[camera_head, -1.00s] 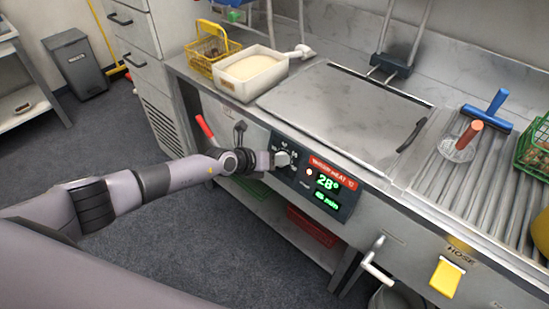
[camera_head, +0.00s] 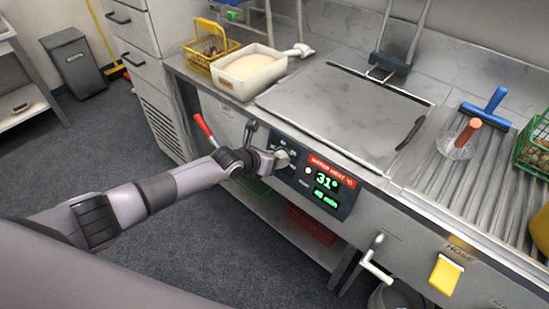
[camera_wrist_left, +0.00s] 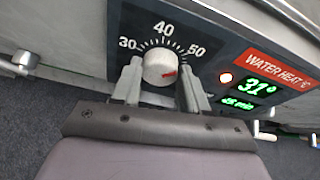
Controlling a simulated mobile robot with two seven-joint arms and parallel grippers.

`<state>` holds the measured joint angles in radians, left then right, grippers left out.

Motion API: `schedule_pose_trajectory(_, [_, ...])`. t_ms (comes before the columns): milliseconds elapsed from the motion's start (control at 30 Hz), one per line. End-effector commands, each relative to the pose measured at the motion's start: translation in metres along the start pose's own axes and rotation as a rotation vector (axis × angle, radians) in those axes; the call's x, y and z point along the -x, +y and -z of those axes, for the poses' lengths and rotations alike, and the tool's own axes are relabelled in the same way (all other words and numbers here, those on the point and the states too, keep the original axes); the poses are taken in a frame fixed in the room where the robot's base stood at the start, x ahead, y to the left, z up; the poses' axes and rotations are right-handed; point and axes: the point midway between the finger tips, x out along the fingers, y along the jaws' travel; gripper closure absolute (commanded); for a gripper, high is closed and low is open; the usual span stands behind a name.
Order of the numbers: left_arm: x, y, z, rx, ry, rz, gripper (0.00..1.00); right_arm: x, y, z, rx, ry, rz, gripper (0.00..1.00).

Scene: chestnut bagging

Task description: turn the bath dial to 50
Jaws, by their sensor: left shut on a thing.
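The bath dial (camera_wrist_left: 157,68) is a round pale knob on a dark panel with a scale marked 30, 40 and 50. A red mark shows on the right part of its face, below the 50 label in the left wrist view. My left gripper (camera_wrist_left: 163,84) is shut on the dial, one finger on each side. In the head view, my left gripper (camera_head: 274,160) reaches the dial (camera_head: 283,158) from the left. The temperature display (camera_wrist_left: 257,88) under the "WATER HEAT" label reads 31° in green. My right gripper is not in view.
A closed steel lid (camera_head: 340,112) covers the counter above the panel. A red-handled lever (camera_head: 204,127) stands left of the dial. A white handle (camera_head: 376,268) and a yellow tag (camera_head: 446,274) are at the lower right. Open floor lies below my arm.

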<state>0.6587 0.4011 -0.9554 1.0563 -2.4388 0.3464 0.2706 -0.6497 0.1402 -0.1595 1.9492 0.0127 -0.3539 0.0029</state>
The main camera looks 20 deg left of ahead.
Motion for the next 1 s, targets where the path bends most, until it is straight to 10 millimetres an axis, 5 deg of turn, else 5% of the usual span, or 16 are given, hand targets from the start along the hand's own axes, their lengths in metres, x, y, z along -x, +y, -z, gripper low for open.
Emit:
schedule_pose_trajectory(367, [0.0002, 0.0007, -0.0007, -0.004, -0.001, -0.002, 0.87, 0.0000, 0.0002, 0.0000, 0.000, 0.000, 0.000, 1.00])
schedule_pose_trajectory(400, [0.0002, 0.0007, -0.0007, -0.003, -0.001, -0.002, 0.50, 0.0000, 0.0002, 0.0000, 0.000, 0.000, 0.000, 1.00])
schedule_pose_trajectory(467, [0.0002, 0.0007, -0.0007, -0.003, -0.001, -0.002, 0.31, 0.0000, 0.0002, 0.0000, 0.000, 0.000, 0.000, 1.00])
schedule_pose_trajectory(1000, [0.0094, -0.0003, 0.0013, -0.001, 0.001, 0.002, 0.31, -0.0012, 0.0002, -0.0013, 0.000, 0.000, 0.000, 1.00])
